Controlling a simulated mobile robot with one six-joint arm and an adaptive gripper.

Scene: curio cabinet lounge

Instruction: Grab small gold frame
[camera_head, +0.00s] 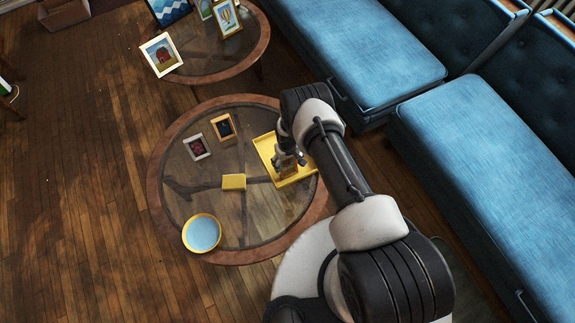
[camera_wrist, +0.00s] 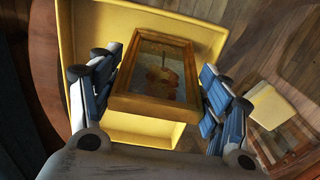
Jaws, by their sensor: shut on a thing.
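My gripper (camera_wrist: 158,88) is shut on a small gold frame (camera_wrist: 160,104), with one finger pad at each side of it. The frame has a brownish-gold border and a dim picture that looks like fruit. It is over the yellow tray (camera_wrist: 66,40); I cannot tell whether it touches the tray floor. A yellow face shows just below the frame in the wrist view. In the head view my gripper (camera_head: 287,160) is over the tray (camera_head: 265,148) on the round glass table (camera_head: 160,190), and the held frame is mostly hidden there.
On the same table are a yellow block (camera_head: 234,182), a wooden-edged frame (camera_head: 222,128), a grey frame (camera_head: 197,147) and a blue bowl with a yellow rim (camera_head: 202,233). A second table (camera_head: 205,68) behind holds several frames. Blue sofas (camera_head: 490,150) stand at the right.

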